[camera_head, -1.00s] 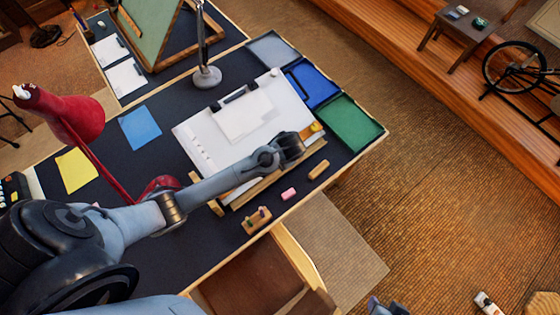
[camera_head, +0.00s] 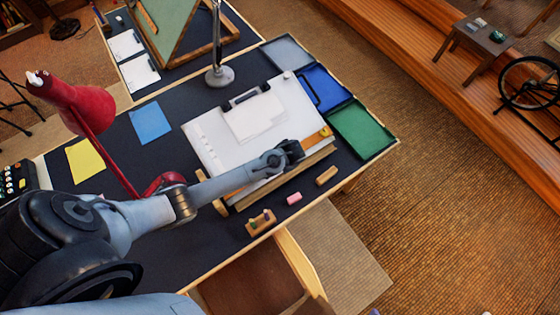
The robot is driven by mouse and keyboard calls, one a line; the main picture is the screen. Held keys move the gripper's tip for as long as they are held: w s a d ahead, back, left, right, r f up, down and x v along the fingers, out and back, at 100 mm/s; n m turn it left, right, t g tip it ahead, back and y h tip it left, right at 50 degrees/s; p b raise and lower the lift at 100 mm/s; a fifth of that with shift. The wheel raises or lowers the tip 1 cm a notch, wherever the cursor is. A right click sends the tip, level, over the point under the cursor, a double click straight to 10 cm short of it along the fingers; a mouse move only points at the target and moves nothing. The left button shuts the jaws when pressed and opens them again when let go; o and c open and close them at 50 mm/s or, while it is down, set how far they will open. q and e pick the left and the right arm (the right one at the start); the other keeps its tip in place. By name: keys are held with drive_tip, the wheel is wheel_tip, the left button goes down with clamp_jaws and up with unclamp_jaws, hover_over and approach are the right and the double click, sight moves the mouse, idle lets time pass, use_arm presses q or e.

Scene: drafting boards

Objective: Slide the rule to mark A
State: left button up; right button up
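A pale drawing board (camera_head: 207,138) lies tilted on the dark desk, with white paper on it. A wooden strip that looks like the rule runs along its near edge, partly hidden by my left arm. Its short crosspiece (camera_head: 211,193) shows at the left, and an orange-yellow end (camera_head: 325,132) shows at the right. My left gripper (camera_head: 294,150) is over the board's near right part, close to the strip. Its fingers are too small and dark to show whether they are open or touching. Mark A cannot be read. My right gripper is not clearly in view.
Green (camera_head: 362,130) and blue (camera_head: 326,88) trays stand right of the board. A pink eraser (camera_head: 294,198), a wooden block (camera_head: 326,176) and a small wooden holder (camera_head: 261,222) lie along the front edge. A red lamp (camera_head: 80,105) stands left. A chair (camera_head: 255,290) is below.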

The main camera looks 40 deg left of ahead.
use_arm(q)
drive_tip(key=shift+c, duration=0.4)
clamp_jaws()
drive_tip(key=shift+a, duration=0.1)
drive_tip(key=a+p, duration=0.1)
drive_tip(key=a+r+p, duration=0.1)
drive_tip(key=w+a+r+p, duration=0.1)
drive_tip(key=a, duration=0.1)
drive_tip(key=shift+r, duration=0.15)
drive_tip(key=a, duration=0.2)
drive_tip(key=w+a+r+p, duration=0.1)
drive_tip(key=a, duration=0.1)
drive_tip(key=a+p, duration=0.1)
drive_tip(key=a, duration=0.1)
drive_tip(key=shift+w+r, duration=0.25)
drive_tip(key=shift+r, duration=0.15)
drive_tip(key=shift+w+a, duration=0.1)
drive_tip(key=shift+a, duration=0.3)
